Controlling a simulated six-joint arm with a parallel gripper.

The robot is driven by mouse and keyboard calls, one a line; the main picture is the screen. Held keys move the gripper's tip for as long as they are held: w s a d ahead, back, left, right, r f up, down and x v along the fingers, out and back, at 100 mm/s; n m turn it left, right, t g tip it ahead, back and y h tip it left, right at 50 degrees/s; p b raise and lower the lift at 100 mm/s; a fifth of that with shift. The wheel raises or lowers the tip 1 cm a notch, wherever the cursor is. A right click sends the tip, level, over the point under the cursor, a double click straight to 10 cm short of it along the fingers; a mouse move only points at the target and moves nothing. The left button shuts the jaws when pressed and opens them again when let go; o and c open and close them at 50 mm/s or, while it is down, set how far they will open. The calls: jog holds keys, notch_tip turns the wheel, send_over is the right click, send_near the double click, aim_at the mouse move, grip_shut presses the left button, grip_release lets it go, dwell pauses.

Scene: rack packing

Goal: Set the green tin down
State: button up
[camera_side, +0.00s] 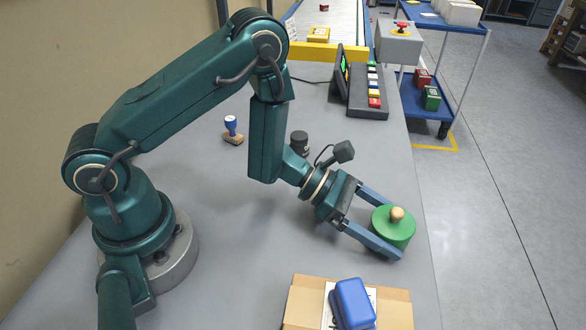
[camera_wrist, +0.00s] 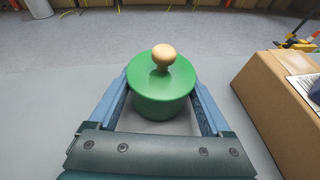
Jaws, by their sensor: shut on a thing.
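The green tin (camera_side: 392,229) is round with a green lid and a pale wooden knob. It is upright between the two blue-grey fingers of my gripper (camera_side: 388,222), which are shut on its sides. In the wrist view the green tin (camera_wrist: 161,84) shows between both fingertips of my gripper (camera_wrist: 160,92). It is over the grey table (camera_side: 240,270) near its right edge. I cannot tell whether the bottom of the tin touches the table.
A cardboard box (camera_side: 396,308) with a blue case (camera_side: 354,304) on it stands close by at the front. A stamp (camera_side: 232,130), a dark cylinder (camera_side: 299,142) and a rack of coloured blocks (camera_side: 371,95) stand farther back. The table's right edge is near the tin.

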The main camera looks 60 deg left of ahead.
jog(key=o, duration=1.4)
jog(key=shift+f, duration=0.1)
jog(key=v, duration=0.7)
jog(key=shift+s+a+r, duration=0.1)
jog(key=shift+a+r, duration=0.05)
jog(key=shift+r, duration=0.1)
jog(key=s+d+r+m+g, duration=0.5)
jog(key=s+r+m+g, duration=0.3)
jog(key=s+r+m, duration=0.55)
jog(key=a+m+t+y, duration=0.2)
jog(key=a+m+y, duration=0.1)
jog(key=a+y, duration=0.1)
jog(key=a+m+t+y, duration=0.2)
jog(key=a+m+y, duration=0.1)
jog(key=a+m, duration=0.1)
jog(key=a+f+m+t+y, duration=0.1)
jog(key=a+m+t+y, duration=0.1)
jog(key=a+m+y, duration=0.2)
jog(key=shift+s+a+y, duration=0.2)
jog(key=shift+a+y, duration=0.1)
jog(key=shift+a, duration=0.9)
